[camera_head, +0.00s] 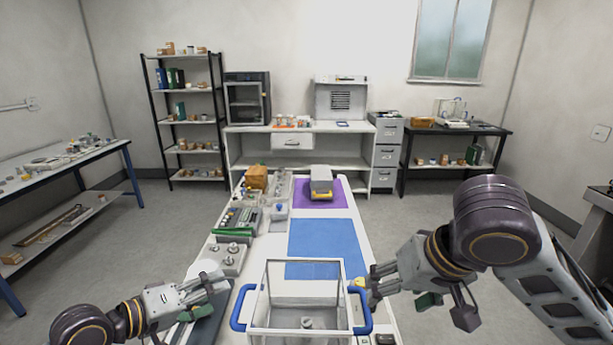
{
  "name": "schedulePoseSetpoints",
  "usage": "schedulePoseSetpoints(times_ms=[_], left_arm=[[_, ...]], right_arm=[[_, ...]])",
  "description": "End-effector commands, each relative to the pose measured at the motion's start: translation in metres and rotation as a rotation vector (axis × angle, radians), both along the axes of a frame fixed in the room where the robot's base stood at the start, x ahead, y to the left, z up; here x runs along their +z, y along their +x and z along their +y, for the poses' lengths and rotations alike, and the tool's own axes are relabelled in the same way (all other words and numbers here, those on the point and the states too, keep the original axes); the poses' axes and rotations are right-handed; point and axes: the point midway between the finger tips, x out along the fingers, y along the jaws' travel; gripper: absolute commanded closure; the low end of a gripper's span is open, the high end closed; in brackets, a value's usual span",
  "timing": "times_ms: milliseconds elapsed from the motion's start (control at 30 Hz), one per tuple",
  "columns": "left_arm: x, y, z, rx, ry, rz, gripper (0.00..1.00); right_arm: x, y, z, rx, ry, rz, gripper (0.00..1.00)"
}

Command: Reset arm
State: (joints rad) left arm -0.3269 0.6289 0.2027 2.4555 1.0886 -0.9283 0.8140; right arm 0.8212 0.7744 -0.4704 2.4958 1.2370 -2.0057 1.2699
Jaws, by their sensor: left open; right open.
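My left gripper (212,284) is open at the left edge of the white table (265,248), near a grey block with knobs. My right gripper (372,286) is open beside the right blue handle of a clear box (304,272). Yellow shows at the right gripper's tip; I cannot tell whether it touches the handle. The clear box stands at the near end of the table, with blue handles on both sides and a small grey knob inside or behind its front wall.
A blue mat (322,243) lies mid-table. Behind it, a grey and yellow device (321,182) stands on a purple mat (346,199). Several small instruments, a green board (232,233) and an orange-brown box (257,177) line the left side. Shelves and side tables stand farther off, with open floor between.

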Motion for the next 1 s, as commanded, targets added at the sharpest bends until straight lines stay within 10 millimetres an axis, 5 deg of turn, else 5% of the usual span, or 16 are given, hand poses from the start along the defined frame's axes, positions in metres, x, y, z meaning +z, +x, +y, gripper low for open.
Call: schedulePoseSetpoints(times_ms=[1000], left_arm=[[0.082,0.0,0.0,0.0,0.0,0.0,0.29]], right_arm=[[0.082,0.0,0.0,0.0,0.0,0.0,0.3]])
